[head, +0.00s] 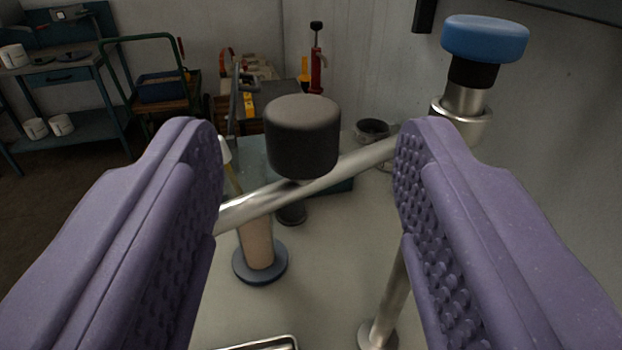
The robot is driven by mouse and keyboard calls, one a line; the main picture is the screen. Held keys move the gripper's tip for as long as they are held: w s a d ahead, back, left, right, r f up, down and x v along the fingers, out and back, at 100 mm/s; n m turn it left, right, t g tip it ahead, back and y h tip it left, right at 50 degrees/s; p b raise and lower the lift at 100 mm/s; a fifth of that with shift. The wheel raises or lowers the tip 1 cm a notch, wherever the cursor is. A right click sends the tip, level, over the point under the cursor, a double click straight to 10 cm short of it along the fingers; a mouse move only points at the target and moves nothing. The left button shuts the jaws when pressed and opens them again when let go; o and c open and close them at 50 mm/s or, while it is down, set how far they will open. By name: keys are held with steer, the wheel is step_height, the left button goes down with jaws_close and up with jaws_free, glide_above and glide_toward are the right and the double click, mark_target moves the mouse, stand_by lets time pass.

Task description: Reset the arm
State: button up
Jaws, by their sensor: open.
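My gripper (308,185) fills the foreground, its two purple, studded fingers wide apart. Between and beyond the fingers, a metal bar (265,203) runs slantwise, rising to the right; the fingers hide parts of it, and I cannot tell whether they touch it. A black cylindrical knob (303,135) shows between the fingers, over the bar. Nothing is visibly gripped. My arm itself is not clearly in view.
A blue-capped knob (485,40) on a metal fitting stands at upper right. Below are a tan post (257,243) with a dark round base and a metal post (393,290) on a pale surface. A workbench (55,75) and a green-framed cart (160,88) stand back left.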

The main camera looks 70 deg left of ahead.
steer(key=v, duration=0.2)
steer(key=shift+s+d, duration=0.1)
steer(key=shift+d, duration=0.15)
